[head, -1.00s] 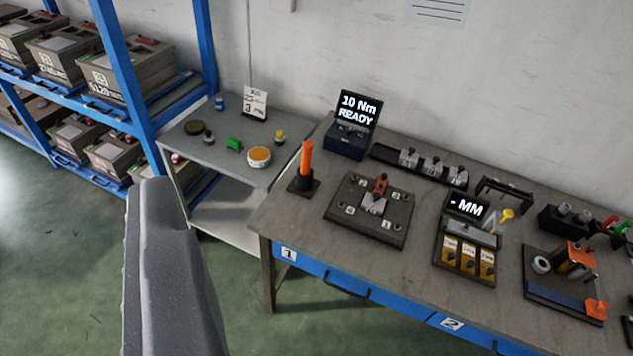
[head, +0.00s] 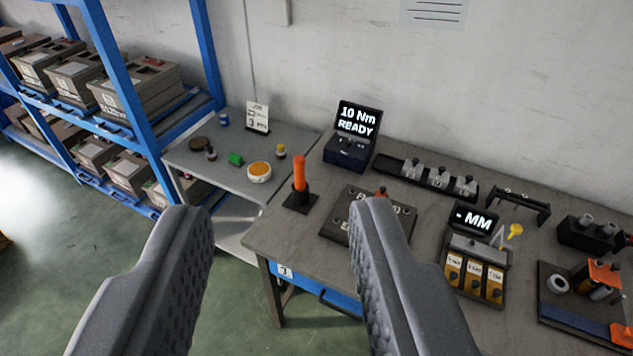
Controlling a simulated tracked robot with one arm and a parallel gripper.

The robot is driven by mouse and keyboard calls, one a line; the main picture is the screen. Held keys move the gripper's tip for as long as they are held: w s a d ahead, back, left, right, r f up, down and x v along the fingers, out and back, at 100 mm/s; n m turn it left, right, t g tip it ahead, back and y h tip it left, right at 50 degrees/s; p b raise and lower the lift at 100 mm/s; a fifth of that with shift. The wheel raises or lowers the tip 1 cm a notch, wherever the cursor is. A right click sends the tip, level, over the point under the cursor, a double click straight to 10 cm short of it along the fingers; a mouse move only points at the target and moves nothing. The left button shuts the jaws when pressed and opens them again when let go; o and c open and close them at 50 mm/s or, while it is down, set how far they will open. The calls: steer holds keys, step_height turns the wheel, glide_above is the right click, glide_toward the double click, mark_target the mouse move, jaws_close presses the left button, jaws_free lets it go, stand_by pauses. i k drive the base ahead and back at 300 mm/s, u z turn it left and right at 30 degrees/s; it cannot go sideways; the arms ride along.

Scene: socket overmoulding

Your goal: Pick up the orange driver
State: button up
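The orange driver (head: 299,172) stands upright in a black holder (head: 300,198) near the left end of the workbench. My gripper (head: 279,210) is open, with its two grey fingers spread wide in the foreground. In the picture the driver lies between the fingers, just above the level of their tips, and farther off. Nothing is between the fingers. The right finger covers part of the dark fixture plate (head: 341,226).
A display reading 10 Nm READY (head: 357,119) stands behind the driver. A part rack (head: 427,178), an MM gauge unit (head: 474,262) and another fixture (head: 590,305) are to the right. A grey side table (head: 225,178) and blue shelving (head: 150,140) are at left.

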mark_target(299, 160)
steer(key=z, duration=0.05)
steer(key=i, duration=1)
steer(key=u, duration=0.05)
